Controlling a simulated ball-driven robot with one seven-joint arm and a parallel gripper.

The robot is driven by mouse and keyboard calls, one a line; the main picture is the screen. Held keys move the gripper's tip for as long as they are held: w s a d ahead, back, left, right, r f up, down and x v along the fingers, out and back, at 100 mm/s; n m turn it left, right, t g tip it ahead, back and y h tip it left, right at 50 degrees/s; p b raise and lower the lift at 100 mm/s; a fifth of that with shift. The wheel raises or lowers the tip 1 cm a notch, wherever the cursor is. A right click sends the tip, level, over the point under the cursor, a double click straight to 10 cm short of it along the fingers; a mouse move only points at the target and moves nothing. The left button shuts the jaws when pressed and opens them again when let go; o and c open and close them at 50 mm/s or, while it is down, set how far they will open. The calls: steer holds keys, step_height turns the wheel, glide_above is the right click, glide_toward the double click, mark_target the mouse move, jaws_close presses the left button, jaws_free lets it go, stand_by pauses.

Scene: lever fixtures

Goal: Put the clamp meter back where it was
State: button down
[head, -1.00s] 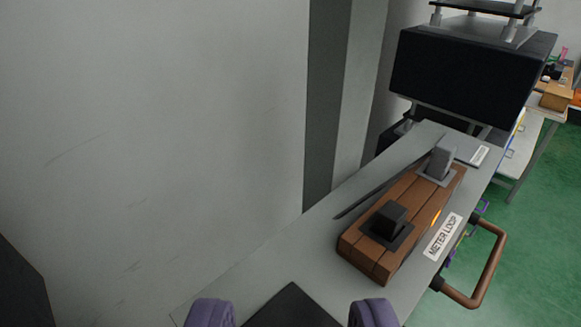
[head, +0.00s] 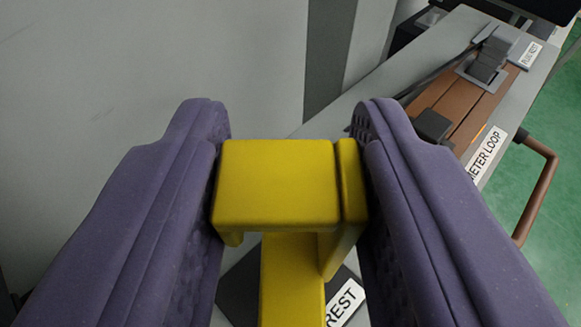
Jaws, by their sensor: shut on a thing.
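My gripper (head: 290,190) has two purple padded fingers, shut on a yellow, blocky thing, likely the clamp meter (head: 278,185). Its wide top spans between the fingers, and a narrower yellow part runs down from it. Under it, partly hidden, is a dark pad (head: 240,290) on the grey bench, with a white label reading "REST" (head: 345,303) at its right. I cannot tell whether the meter's lower end touches the pad.
A copper-coloured handle (head: 538,190) juts out over the green floor. A plain grey wall (head: 140,70) stands at left.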

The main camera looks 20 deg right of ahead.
steer(key=shift+f, duration=0.2)
steer(key=c, duration=0.7)
jaws_free()
steer(key=shift+r, duration=0.25)
steer(key=v, duration=1.2)
steer(key=shift+p, duration=0.4)
